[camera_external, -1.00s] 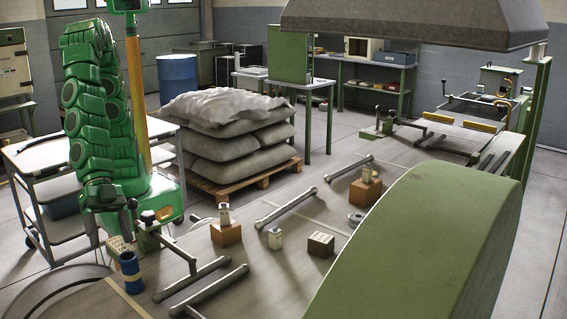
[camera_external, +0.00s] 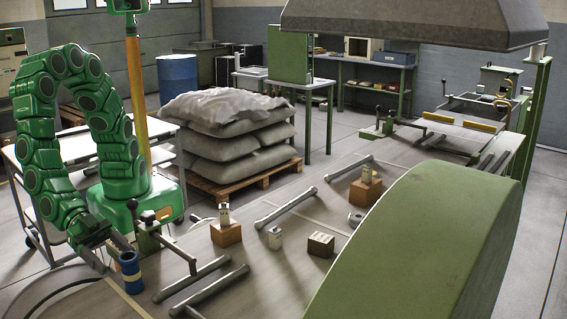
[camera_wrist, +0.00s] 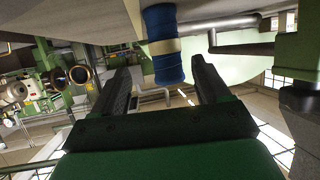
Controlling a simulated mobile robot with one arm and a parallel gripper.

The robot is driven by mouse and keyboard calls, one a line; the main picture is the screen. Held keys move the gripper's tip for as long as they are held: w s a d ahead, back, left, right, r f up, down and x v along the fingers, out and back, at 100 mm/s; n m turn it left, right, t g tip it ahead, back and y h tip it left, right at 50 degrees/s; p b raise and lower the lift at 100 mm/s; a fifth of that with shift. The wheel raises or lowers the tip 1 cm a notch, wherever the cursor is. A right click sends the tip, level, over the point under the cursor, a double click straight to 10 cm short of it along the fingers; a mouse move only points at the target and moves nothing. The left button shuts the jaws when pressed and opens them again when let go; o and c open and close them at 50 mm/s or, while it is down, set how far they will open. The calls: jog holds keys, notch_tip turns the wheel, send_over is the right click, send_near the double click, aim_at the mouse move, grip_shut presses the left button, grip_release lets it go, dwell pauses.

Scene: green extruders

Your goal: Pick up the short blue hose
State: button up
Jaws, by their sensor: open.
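The short blue hose (camera_external: 131,275) stands upright on the near left part of the table, with a pale band around its middle. In the wrist view the blue hose (camera_wrist: 168,68) shows beyond and partly between the fingers. My gripper (camera_external: 119,252) is low at the table's left edge, right beside the hose and on its left. In the wrist view my gripper (camera_wrist: 160,72) is open, with one finger on each side of the hose. Whether a finger touches it I cannot tell.
Grey metal bars (camera_external: 210,290) lie right of the hose. A green clamp-like fixture (camera_external: 148,235) stands close behind it. Small boxes on wooden blocks (camera_external: 226,234) stand farther right. A large green curved cover (camera_external: 420,240) fills the right front.

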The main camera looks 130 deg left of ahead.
aim_at(135, 272)
jog(key=shift+x, duration=1.2)
jog(key=shift+w+a+f, duration=0.2)
jog(key=shift+w+a, duration=0.05)
jog(key=shift+w, duration=0.3)
jog(key=shift+w+a+f, duration=0.25)
jog(key=shift+w+a, duration=0.05)
jog(key=shift+w, duration=0.2)
jog(key=shift+w+a+f, duration=0.2)
jog(key=shift+w+a, duration=0.05)
jog(key=shift+w, duration=0.3)
jog(key=shift+w+f, duration=0.3)
jog(key=shift+w, duration=0.3)
jog(key=c, duration=1.1)
jog(key=shift+r, duration=0.1)
